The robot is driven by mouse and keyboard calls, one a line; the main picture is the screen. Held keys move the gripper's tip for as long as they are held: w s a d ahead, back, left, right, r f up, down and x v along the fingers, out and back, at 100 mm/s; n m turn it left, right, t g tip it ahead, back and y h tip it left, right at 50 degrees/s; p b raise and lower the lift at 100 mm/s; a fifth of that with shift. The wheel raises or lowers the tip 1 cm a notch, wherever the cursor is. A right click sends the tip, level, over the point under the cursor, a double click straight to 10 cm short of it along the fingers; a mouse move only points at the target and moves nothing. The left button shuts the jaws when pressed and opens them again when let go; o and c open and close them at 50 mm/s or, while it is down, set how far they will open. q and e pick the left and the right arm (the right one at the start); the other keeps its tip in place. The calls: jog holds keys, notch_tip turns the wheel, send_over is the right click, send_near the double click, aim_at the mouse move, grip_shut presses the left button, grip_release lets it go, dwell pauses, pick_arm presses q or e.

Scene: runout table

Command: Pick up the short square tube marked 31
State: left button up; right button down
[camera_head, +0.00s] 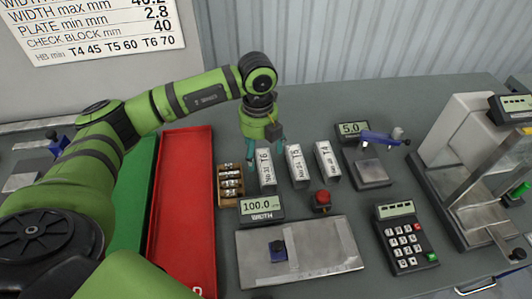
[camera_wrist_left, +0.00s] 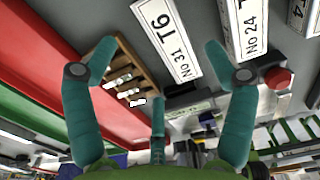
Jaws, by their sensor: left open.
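The square tube marked 31 (camera_head: 266,171) stands on the grey table in the head view, leftmost in a row of three, its white label reading T6 and No 31. My left gripper (camera_head: 265,150) is above the far end of this tube, teal fingers spread. In the left wrist view the tube marked 31 (camera_wrist_left: 168,42) lies between the spread fingertips of my left gripper (camera_wrist_left: 160,46), with nothing held; whether any finger touches it I cannot tell. The tube marked 24 (camera_head: 298,168) stands just right of it. My right gripper is out of view.
The third tube, T4 (camera_head: 327,163), stands further right. A wooden rack (camera_head: 230,184) of small metal pieces is close on the left, beside a red tray (camera_head: 183,200). A width display (camera_head: 262,206) and a red button (camera_head: 322,200) are in front.

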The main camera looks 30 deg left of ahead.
aim_at(262, 166)
pick_arm(q)
jog(key=shift+s+d+f+p, duration=0.2)
jog(key=shift+f+p, duration=0.3)
jog(key=shift+f, duration=0.1)
jog(key=shift+s+d+f+p, duration=0.2)
jog(key=shift+f+p, duration=0.3)
jog(key=shift+f, duration=0.05)
jog(key=f, duration=0.1)
jog(key=f+p, duration=0.1)
jog(key=f, duration=0.1)
jog(key=shift+w+f, duration=0.25)
jog(key=shift+f, duration=0.3)
jog(key=c, duration=1.3)
jog(key=shift+c, duration=0.3)
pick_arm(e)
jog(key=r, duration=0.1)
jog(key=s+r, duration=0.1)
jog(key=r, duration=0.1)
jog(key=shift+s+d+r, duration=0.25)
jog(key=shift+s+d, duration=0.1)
